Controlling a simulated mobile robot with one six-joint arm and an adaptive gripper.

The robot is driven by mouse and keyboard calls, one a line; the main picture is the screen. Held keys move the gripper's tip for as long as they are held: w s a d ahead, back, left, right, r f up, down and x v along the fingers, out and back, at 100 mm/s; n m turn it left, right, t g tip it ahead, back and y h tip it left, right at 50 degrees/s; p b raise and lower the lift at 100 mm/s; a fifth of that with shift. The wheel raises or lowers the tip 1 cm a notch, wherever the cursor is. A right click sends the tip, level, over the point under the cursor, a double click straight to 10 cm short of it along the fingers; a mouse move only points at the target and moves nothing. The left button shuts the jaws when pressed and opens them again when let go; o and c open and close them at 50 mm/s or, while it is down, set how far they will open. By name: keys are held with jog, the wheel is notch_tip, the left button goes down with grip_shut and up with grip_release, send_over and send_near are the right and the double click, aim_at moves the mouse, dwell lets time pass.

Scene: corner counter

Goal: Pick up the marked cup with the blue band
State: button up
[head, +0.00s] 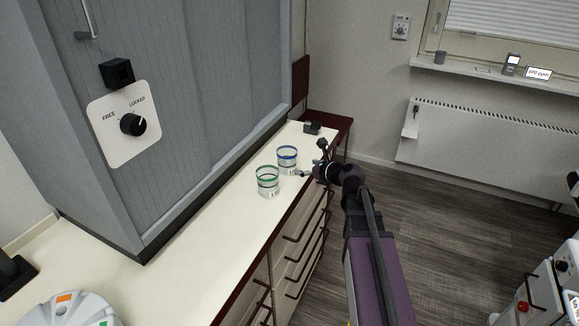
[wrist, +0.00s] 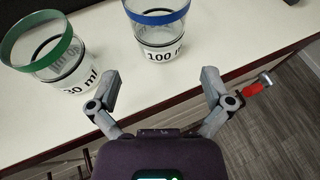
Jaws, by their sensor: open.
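The cup with the blue band (head: 287,158) stands upright on the white counter, a clear cup with a blue rim. In the wrist view the blue-banded cup (wrist: 157,38) carries a "100 ml" label and stands ahead of my gripper (wrist: 160,95). A similar cup with a green band (head: 268,180) stands beside it, nearer the robot; in the wrist view this green cup (wrist: 50,50) is at the left, its label partly hidden by a finger. My gripper (head: 312,166) is open and empty at the counter's edge, its fingers apart from the blue-banded cup.
The white counter (head: 210,235) has a dark front edge with drawers and handles below. A grey cabinet (head: 200,90) with a FREE/LOCKED knob (head: 132,124) stands behind the cups. A small dark object (head: 312,128) lies at the counter's far end.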

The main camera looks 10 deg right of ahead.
aim_at(293, 164)
jog(key=shift+b+x, duration=0.55)
jog(key=shift+x, duration=1.75)
jog(key=shift+a, duration=0.1)
jog(key=shift+b+x, duration=0.9)
jog(key=shift+x, duration=1.65)
jog(key=shift+s, duration=0.1)
jog(key=c, duration=0.8)
